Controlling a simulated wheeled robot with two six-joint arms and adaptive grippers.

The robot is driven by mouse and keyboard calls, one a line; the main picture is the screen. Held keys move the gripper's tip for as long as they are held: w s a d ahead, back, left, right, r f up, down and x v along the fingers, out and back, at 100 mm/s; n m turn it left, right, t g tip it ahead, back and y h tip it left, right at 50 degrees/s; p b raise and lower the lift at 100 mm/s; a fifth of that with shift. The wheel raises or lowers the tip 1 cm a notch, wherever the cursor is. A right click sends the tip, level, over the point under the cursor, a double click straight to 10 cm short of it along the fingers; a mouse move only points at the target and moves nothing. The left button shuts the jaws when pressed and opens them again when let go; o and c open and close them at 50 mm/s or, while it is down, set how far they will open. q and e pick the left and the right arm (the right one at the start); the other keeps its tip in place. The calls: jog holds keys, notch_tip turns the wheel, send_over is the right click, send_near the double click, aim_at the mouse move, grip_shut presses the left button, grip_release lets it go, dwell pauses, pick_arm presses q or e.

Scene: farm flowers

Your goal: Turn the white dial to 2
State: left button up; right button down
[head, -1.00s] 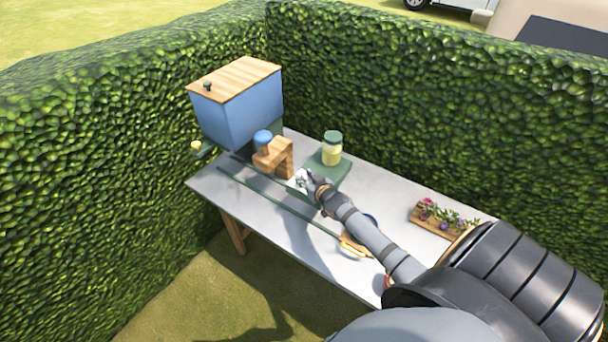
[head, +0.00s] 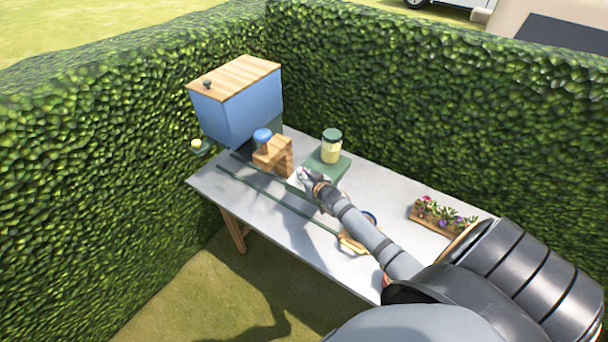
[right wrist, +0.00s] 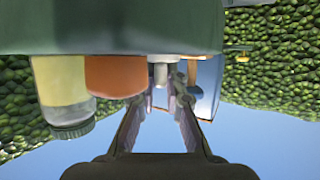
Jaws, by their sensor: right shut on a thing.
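The green box-like device (head: 333,170) stands on the table with a glass jar of yellow contents (head: 331,152) on top. The white dial is at its near side, mostly hidden by my right gripper in the head view. In the right wrist view, a small pale knob (right wrist: 160,74), which looks like the white dial, is between my fingertips under the green body (right wrist: 110,25). My right gripper (head: 304,176) is shut on the dial; its fingers also show in the right wrist view (right wrist: 161,95). The dial's setting cannot be read. My left gripper is not in view.
A blue box with a wooden lid (head: 240,110) and a wooden block (head: 274,156) with a blue knob stand to the left. A long green rod (head: 275,200) lies along the front of the table. A flower planter (head: 440,217) is at right. Hedges (head: 420,100) enclose the table.

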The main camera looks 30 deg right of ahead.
jog(key=shift+a+f+m+h+b, duration=0.1)
jog(key=shift+f+m+h+b, duration=0.1)
jog(key=shift+m+h+b, duration=0.75)
jog(key=m+g+h+b, duration=0.4)
jog(key=m+g+b, duration=0.1)
jog(key=b, duration=0.6)
jog(key=m+g+h+b, duration=0.5)
jog(key=m+b, duration=0.2)
jog(key=b, duration=0.4)
jog(key=shift+w+a+h, duration=0.1)
jog(key=shift+w+h, duration=0.05)
jog(key=shift+h, duration=0.1)
jog(key=shift+r+m+g+b, duration=0.15)
jog(key=shift+m+g+b, duration=0.8)
jog(key=shift+g+b, duration=0.35)
jog(key=c, duration=1.4)
grip_release()
jog(key=shift+r, duration=0.1)
jog(key=v, duration=0.7)
jog(key=shift+a, duration=0.25)
